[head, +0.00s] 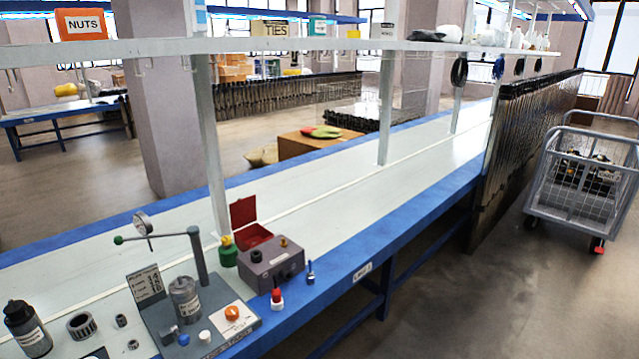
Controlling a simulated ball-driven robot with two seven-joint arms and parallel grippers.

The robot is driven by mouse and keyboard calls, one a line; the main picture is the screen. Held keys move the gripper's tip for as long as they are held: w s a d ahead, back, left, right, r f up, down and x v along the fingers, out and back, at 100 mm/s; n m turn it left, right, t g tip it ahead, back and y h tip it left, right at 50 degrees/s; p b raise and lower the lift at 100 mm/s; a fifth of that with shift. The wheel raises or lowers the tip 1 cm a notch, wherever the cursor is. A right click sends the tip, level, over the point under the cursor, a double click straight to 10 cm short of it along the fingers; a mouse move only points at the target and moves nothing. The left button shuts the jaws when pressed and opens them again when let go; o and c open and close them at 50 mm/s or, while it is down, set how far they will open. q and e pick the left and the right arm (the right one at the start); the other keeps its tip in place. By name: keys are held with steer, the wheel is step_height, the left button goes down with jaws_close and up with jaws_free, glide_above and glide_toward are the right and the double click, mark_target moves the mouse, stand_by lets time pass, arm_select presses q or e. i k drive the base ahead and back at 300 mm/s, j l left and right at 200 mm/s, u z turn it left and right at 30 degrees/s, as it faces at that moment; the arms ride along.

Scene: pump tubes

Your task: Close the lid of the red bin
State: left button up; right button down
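The small red bin (253,237) stands on the white bench top, behind a grey box. Its red lid (243,211) is raised and stands upright at the bin's back left side, so the bin is open. The front of the bin is partly hidden by the grey box and a green-and-yellow bottle. What lies inside the bin cannot be made out. Neither of my grippers shows in the head view.
The grey box (272,265) and the green-and-yellow bottle (227,251) stand close in front of the bin. A pump fixture (195,310) with a lever stands at the front left. A white shelf post (213,150) rises just behind the lid. The bench beyond is clear.

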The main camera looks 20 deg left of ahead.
mark_target(242, 213)
steer(key=i, duration=1.1)
steer(key=i+u, duration=0.35)
steer(key=i+l+u, duration=0.1)
steer(key=u, duration=0.25)
steer(key=i+l+u, duration=0.15)
steer(key=u, duration=0.2)
steer(key=i+l+u, duration=0.15)
steer(key=u, duration=0.25)
steer(key=i+l+u, duration=0.15)
steer(key=u, duration=0.2)
steer(key=i+l+u, duration=0.1)
steer(key=l+u, duration=0.5)
steer(key=u, duration=0.15)
